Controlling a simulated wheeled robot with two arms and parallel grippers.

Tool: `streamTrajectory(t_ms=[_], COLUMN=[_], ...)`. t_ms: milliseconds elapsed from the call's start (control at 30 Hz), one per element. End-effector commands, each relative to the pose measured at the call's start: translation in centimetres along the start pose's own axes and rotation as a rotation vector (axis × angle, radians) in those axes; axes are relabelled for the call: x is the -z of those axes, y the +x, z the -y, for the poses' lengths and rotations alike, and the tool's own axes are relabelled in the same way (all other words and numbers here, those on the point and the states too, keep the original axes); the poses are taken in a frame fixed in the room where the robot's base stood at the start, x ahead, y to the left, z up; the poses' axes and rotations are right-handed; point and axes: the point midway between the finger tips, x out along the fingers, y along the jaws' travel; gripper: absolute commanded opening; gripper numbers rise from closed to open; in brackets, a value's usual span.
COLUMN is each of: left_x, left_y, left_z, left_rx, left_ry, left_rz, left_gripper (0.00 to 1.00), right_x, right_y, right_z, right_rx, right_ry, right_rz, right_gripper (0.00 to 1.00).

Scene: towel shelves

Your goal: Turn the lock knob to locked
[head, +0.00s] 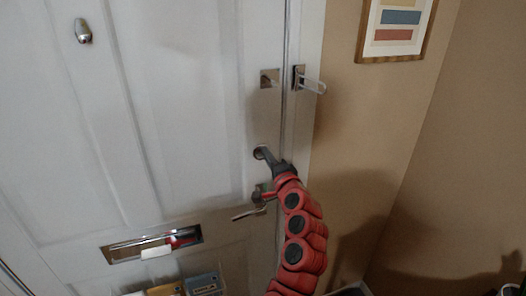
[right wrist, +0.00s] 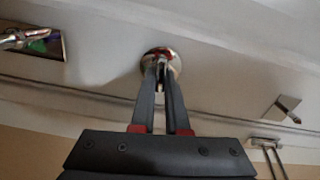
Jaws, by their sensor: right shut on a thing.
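The lock knob (right wrist: 158,54) is a small round metal piece on the white door (head: 180,120), above the door handle (head: 250,211). My right gripper (head: 262,153) reaches up to it from below, with its dark fingers at the knob. In the right wrist view the two fingers (right wrist: 161,72) are close together and shut on the knob. The fingers hide most of the knob, so I cannot tell which way it is turned. My left gripper is in neither view.
A metal swing-bar latch (head: 309,82) sticks out from the frame above, beside a plate (head: 269,78) on the door. A mail slot (head: 152,245) with items in it is lower left. A framed picture (head: 397,28) hangs on the right wall.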

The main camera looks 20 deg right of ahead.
Motion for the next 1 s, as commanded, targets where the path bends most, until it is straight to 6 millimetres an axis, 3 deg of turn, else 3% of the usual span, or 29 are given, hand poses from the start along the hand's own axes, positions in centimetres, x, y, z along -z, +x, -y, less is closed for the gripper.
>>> streamTrajectory(t_ms=[300,867,900,1000], left_x=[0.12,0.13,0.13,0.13], left_y=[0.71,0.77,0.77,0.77], left_z=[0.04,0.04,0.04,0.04], left_rx=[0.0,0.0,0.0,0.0], left_ry=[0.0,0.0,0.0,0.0], left_rz=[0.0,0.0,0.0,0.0], left_gripper=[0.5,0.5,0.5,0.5], right_x=[-0.66,-0.72,-0.72,-0.55], right_y=[0.1,0.12,0.12,0.08], right_z=[-0.18,-0.37,-0.38,-0.37], right_rx=[-0.003,-0.006,-0.006,-0.005], right_ry=[0.135,0.162,0.162,0.161], right_rz=[0.016,0.016,0.016,0.012], right_gripper=[0.0,0.0,0.16,0.34])
